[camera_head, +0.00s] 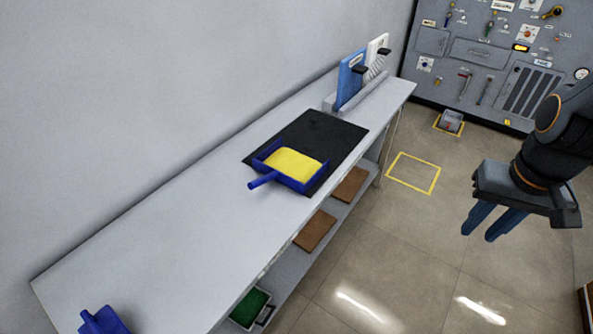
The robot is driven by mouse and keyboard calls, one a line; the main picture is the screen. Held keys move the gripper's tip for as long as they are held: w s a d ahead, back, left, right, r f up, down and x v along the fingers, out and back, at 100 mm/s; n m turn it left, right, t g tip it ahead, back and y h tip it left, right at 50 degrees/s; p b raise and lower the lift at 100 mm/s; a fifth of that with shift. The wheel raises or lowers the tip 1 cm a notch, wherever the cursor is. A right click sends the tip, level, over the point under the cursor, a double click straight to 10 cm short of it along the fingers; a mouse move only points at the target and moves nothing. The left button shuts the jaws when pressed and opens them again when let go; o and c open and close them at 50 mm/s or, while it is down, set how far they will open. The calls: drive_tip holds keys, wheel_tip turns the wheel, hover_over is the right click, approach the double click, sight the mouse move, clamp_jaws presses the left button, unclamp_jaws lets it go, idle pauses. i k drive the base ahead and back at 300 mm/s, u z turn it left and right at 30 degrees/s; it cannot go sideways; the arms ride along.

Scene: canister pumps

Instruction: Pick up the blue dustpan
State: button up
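The blue dustpan (262,181) lies on a black mat on the long grey table, its short handle pointing to the lower left over the bare table top. Its pan holds a flat yellow layer (296,163). My gripper (492,229) hangs at the right over the floor, well clear of the table and the dustpan. Its two blue fingers point down with a gap between them, and nothing shows between them.
The table (170,230) runs along a wall. A black mat (318,130) lies under the pan. Blue and white boards stand in a rack (365,95) behind. Another blue object (103,321) sits at the near end. A control panel (490,60) stands at the back.

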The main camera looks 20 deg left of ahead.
sight(298, 172)
drive_tip(key=u, duration=0.05)
drive_tip(key=k, duration=0.7)
drive_tip(key=u, duration=0.8)
drive_tip(key=i, duration=0.5)
drive_tip(key=z, duration=0.05)
